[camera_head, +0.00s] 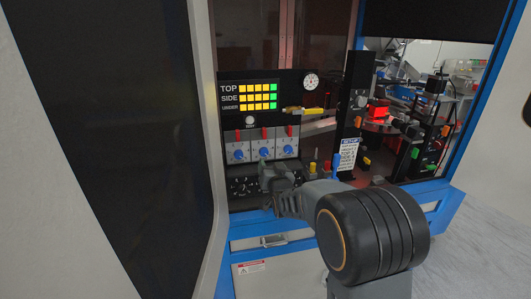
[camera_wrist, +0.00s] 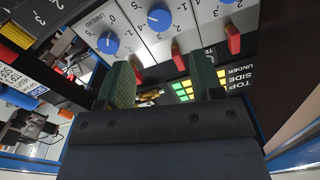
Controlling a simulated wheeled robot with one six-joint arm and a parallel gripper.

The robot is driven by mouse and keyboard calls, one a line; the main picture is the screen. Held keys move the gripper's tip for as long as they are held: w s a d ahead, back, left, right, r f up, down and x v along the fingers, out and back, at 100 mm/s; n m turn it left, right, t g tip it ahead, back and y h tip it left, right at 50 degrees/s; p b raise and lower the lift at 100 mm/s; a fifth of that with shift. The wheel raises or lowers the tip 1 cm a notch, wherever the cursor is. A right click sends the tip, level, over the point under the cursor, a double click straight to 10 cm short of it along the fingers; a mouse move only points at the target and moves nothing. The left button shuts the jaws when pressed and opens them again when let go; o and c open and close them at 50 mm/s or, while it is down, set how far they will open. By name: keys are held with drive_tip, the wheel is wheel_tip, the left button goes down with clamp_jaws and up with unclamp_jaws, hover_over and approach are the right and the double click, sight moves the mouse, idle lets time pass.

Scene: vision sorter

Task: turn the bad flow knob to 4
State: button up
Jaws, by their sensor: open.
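Three white panels with blue dial knobs stand in a row in the head view: a left knob (camera_head: 238,155), a middle knob (camera_head: 264,153) and a right knob (camera_head: 288,149). I cannot read a "bad flow" label on any knob. A black panel with small dials (camera_head: 243,187) sits below, partly hidden by my arm. My gripper (camera_head: 272,174) is open in front of the lower panels; its green fingers (camera_wrist: 161,82) hold nothing.
Red levers (camera_head: 290,131) stand above the blue knobs. A yellow and green light display (camera_head: 258,96) is higher up. A black post (camera_head: 353,110) with a sign (camera_head: 348,154) stands to the right. Small coloured knobs (camera_head: 326,166) project beside my arm.

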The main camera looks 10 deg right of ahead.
sight(265, 152)
drive_tip(key=w+p, duration=0.2)
drive_tip(key=w, duration=0.7)
drive_tip(key=shift+w, duration=0.3)
drive_tip(key=c, duration=0.9)
drive_tip(key=shift+f+n+b, duration=0.2)
drive_tip(key=shift+n+b, duration=0.1)
drive_tip(key=shift+b, duration=0.2)
